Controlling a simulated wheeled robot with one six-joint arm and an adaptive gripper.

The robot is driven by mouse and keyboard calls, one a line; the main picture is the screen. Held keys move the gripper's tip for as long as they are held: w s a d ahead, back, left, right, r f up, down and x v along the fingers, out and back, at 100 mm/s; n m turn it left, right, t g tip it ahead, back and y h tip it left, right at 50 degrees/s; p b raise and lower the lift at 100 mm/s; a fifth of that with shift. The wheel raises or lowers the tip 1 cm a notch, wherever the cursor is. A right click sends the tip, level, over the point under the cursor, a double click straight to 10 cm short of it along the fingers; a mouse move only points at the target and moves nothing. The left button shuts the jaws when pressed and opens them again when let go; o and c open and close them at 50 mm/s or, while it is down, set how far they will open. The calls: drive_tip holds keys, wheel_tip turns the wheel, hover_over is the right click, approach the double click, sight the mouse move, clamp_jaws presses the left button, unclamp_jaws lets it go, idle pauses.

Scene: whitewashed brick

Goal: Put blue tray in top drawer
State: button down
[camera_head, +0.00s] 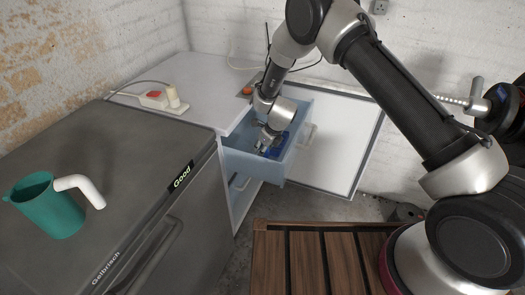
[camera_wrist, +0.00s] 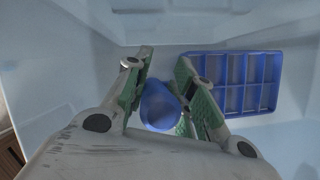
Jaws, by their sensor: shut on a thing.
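The blue tray (camera_wrist: 236,80) has rows of square compartments and lies inside the open top drawer in the wrist view. A small blue part of it shows in the head view (camera_head: 273,152). The pale blue top drawer (camera_head: 247,165) is pulled out of the white cabinet; its inside fills most of the wrist view (camera_wrist: 60,75). My gripper (camera_wrist: 160,103) is down inside the drawer, its green-padded fingers shut on a rounded blue part at the tray's left. The fingers hide where this part joins the compartments. My gripper (camera_head: 266,143) hides part of the tray.
The white countertop (camera_head: 205,85) above the drawer holds a power strip (camera_head: 162,100). A grey chest (camera_head: 125,155) at left carries a teal mug (camera_head: 50,205) with a white handle. A white panel (camera_head: 335,145) stands right of the drawer. A slatted wooden surface (camera_head: 320,262) is in front.

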drive_tip(key=shift+f, duration=0.55)
drive_tip(key=c, duration=1.2)
unclamp_jaws()
drive_tip(key=v, duration=1.2)
